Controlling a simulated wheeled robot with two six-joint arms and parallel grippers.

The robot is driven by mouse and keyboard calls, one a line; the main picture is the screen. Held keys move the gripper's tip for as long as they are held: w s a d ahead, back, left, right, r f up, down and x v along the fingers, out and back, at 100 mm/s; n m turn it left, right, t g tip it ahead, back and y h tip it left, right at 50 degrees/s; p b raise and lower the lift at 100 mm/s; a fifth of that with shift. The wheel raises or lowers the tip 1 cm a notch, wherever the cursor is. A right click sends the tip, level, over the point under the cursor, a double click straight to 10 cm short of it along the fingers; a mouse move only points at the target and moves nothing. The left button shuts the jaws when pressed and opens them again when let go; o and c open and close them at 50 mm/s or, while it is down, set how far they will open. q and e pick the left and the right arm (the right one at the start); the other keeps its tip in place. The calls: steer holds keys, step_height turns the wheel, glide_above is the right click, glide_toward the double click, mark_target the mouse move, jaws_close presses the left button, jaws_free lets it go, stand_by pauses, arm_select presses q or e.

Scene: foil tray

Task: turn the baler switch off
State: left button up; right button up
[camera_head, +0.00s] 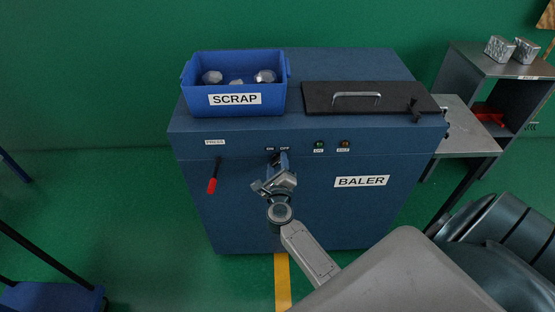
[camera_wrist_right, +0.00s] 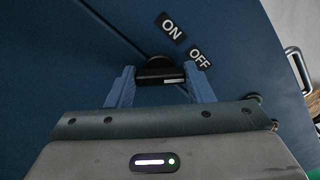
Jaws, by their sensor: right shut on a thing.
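The baler (camera_head: 300,205) is a large blue cabinet with a BALER label on its front. Its switch is a black knob with a pale mark, best seen in the right wrist view (camera_wrist_right: 160,70), just below the ON and OFF labels (camera_wrist_right: 186,42). My right gripper (camera_wrist_right: 160,82) is shut on the switch knob, one blue finger on each side. In the head view my right gripper (camera_head: 278,165) is at the cabinet front below the ON and OFF labels and hides the knob. My left gripper is not in view.
A blue SCRAP bin (camera_head: 232,98) with several foil lumps and a black lid with a handle (camera_head: 368,98) are on top of the baler. A red-tipped press lever (camera_head: 213,178) hangs left of the switch. A grey shelf (camera_head: 470,95) stands at the right.

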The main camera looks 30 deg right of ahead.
steer(key=shift+n+p, duration=0.8)
steer(key=shift+n, duration=0.2)
steer(key=shift+c, duration=0.2)
steer(key=o, duration=1)
steer(key=b+v, duration=0.2)
steer(key=v, duration=0.8)
steer(key=shift+s+a, duration=0.2)
steer(key=shift+s, duration=0.1)
steer(key=shift+f, duration=0.1)
